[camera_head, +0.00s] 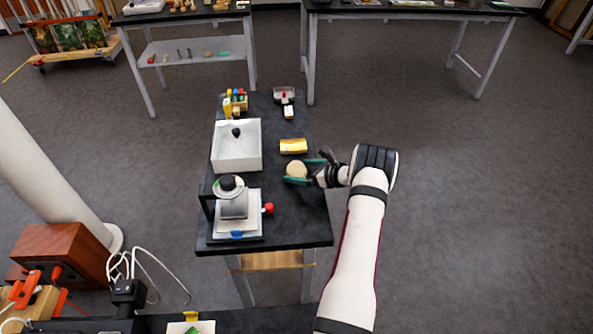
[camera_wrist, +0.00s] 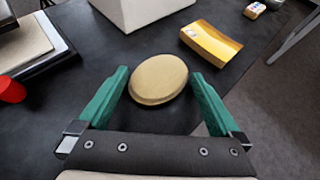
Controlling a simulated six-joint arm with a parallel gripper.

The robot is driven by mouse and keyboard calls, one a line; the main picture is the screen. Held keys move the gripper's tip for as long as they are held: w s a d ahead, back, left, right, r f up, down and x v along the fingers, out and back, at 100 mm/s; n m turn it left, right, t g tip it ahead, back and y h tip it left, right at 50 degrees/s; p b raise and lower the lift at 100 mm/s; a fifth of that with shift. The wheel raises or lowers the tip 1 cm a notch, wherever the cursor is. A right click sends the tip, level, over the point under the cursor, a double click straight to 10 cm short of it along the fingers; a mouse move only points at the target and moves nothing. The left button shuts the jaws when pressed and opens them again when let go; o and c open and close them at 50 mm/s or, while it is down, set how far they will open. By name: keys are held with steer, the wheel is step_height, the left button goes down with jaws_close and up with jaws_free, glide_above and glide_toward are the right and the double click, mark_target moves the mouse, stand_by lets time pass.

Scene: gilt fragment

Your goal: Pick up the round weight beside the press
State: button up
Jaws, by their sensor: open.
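The round weight (camera_head: 297,170) is a tan, flat-topped disc on the dark table, to the right of the press (camera_head: 234,205). In the wrist view the round weight (camera_wrist: 159,79) lies between the far ends of my green fingers. My gripper (camera_head: 299,171) is open around it, with one finger on either side; it also fills the lower part of the wrist view (camera_wrist: 160,88). Small gaps seem to show between the fingers and the weight. The press has a white base, a metal cylinder and a red knob (camera_head: 268,208); part of it shows in the wrist view (camera_wrist: 22,45).
A gilt curved piece (camera_head: 293,146) lies just beyond the weight, near the table's right edge; the wrist view shows it too (camera_wrist: 211,43). A white box (camera_head: 236,153) stands to the left. Small coloured items (camera_head: 235,100) sit at the far end. The near right table corner is clear.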

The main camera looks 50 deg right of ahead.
steer(key=c, duration=1.4)
steer(key=shift+r, duration=0.1)
steer(key=shift+c, duration=0.2)
